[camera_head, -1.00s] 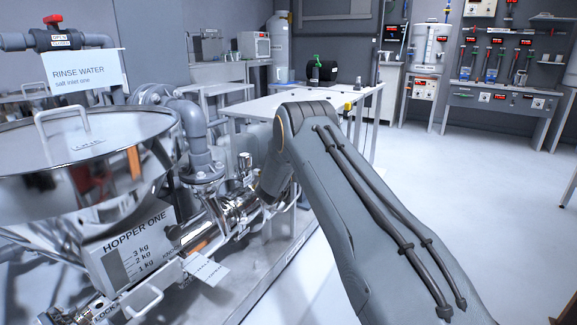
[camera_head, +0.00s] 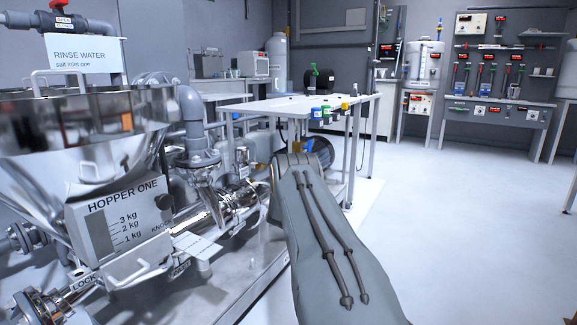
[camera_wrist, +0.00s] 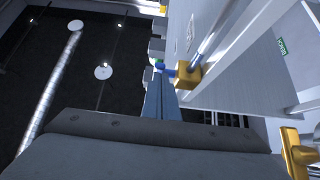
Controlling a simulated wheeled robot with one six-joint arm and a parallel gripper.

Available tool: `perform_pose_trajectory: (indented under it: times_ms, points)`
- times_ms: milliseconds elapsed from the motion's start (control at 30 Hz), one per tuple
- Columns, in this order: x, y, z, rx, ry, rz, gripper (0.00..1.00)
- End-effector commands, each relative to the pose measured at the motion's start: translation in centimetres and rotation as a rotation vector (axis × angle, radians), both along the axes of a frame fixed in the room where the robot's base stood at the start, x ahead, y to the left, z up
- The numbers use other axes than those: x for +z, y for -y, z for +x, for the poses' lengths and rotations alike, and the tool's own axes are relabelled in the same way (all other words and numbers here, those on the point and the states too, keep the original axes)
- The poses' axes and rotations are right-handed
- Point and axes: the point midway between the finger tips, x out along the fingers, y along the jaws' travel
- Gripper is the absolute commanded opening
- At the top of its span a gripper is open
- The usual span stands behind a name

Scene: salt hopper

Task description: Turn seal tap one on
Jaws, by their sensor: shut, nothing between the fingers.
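In the wrist view, the fingers of my gripper (camera_wrist: 161,98) are together and hold nothing. A small tap with a blue handle (camera_wrist: 168,72) and a brass-yellow body (camera_wrist: 187,76) shows just beyond and right of the fingertips. I cannot tell whether the fingers touch it. No label for seal tap one is readable. In the head view, several small coloured fittings, among them a blue one (camera_head: 316,112), sit along the front edge of the white table (camera_head: 275,105). My gripper is hidden behind my arm there.
Hopper one (camera_head: 100,165), with pipes and a rinse water valve (camera_head: 60,20) with a red handle, stands at the left. Another brass part (camera_wrist: 298,155) is at the lower right of the wrist view. Clear floor (camera_head: 460,200) lies at the right.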

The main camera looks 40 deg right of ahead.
Motion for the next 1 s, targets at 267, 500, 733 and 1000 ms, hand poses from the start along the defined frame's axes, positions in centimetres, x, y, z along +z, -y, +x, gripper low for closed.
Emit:
perform_pose_trajectory:
  times_ms: [267, 500, 733, 1000]
  points:
    - [0.3, -0.5, 0.1, 0.003, 0.0, 0.001, 0.0]
    - [1.2, -2.6, -0.7, 0.001, -0.001, 0.001, 0.0]
    - [-2.4, -4.7, -1.7, -0.005, -0.004, 0.003, 0.0]
    - [-6.5, -6.5, -2.6, -0.008, -0.001, 0.002, 0.0]
